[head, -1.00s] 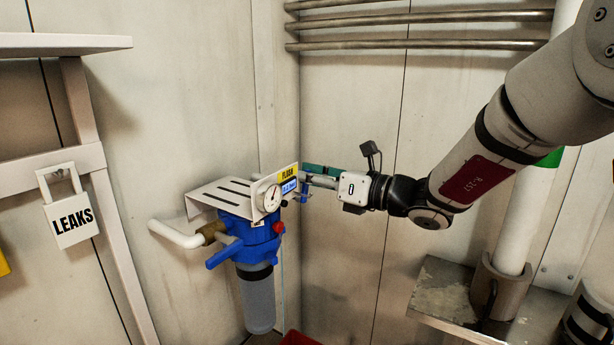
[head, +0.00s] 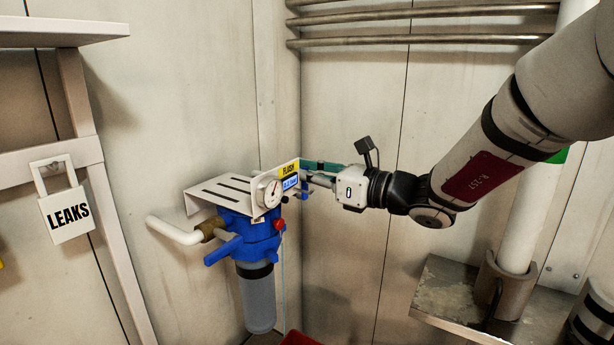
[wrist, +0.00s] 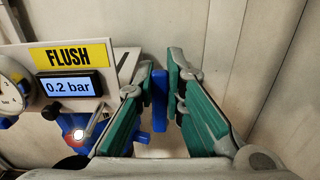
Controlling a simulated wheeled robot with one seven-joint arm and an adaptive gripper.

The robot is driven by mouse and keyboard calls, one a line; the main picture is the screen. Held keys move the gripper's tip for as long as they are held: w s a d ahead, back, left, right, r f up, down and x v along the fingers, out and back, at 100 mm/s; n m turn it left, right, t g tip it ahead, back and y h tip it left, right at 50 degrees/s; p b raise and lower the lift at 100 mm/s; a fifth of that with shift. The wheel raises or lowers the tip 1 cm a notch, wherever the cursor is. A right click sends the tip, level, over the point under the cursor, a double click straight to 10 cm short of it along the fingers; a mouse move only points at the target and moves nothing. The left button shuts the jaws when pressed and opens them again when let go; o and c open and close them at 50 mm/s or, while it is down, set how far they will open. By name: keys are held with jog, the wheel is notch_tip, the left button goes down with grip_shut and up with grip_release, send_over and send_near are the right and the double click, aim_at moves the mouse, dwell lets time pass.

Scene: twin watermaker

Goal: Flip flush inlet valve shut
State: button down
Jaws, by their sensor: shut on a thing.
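The flush unit is a blue filter head (head: 258,236) with a clear grey bowl under it and a white bracket above. A blue lever (head: 222,250) sticks out at its left, beside a brass fitting on a white pipe. My gripper (head: 308,178) is at the unit's right side, with green-padded fingers. In the wrist view, an upright blue handle (wrist: 159,100) stands between the fingers, and my gripper is shut on it. Which blue handle is the inlet valve is not labelled.
A yellow FLUSH label (wrist: 68,55) sits over a display (wrist: 70,86) reading 0.2 bar. A round gauge (head: 267,191) and a red knob (head: 279,225) are close by. Walls form a corner behind. A LEAKS padlock (head: 68,208) hangs at left; pipes (head: 420,27) run above.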

jog(key=shift+s, duration=0.1)
jog(key=c, duration=1.6)
grip_release()
jog(key=shift+c, duration=0.2)
jog(key=shift+a, duration=0.1)
jog(key=shift+n, duration=0.3)
